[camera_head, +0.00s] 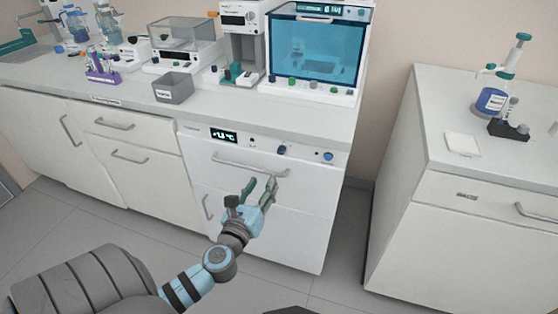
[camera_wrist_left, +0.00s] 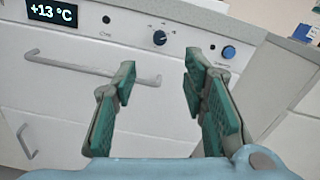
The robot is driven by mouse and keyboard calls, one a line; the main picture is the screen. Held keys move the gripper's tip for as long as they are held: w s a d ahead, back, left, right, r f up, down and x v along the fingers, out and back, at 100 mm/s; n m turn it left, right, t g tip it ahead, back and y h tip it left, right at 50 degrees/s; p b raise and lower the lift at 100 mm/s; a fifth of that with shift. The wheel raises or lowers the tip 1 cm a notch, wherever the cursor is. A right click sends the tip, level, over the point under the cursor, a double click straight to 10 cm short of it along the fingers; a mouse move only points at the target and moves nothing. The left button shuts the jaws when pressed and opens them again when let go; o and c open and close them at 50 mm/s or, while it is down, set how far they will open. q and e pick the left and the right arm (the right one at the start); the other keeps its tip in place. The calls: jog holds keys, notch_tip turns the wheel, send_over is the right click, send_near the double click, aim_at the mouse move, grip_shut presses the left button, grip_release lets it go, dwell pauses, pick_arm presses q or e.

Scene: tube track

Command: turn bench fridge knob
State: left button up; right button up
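The bench fridge (camera_head: 240,205) is a white front under the counter with a bar handle (camera_head: 250,168) and a lit display (camera_head: 223,136). In the left wrist view the display (camera_wrist_left: 53,13) reads +13 °C. A dark round knob (camera_head: 282,150) sits right of the display, and a blue knob (camera_head: 328,156) sits further right. Both also show in the left wrist view, the dark knob (camera_wrist_left: 160,38) and the blue knob (camera_wrist_left: 228,52). My left gripper (camera_head: 261,183) is open and empty in front of the fridge, below the dark knob. Its fingers (camera_wrist_left: 160,68) show apart, with the dark knob beyond the gap.
The counter above holds a grey bin (camera_head: 174,88), a purple tube rack (camera_head: 103,78) and a blue-windowed device (camera_head: 315,50). A separate cabinet (camera_head: 450,190) stands at the right with a flask (camera_head: 491,100) on it. Floor shows between the two units.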

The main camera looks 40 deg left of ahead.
aim_at(280, 151)
pick_arm(q)
jog(key=b+x, duration=0.1)
jog(key=x, duration=1.2)
jog(key=shift+w+a, duration=0.2)
jog(key=shift+w, duration=0.1)
grip_shut()
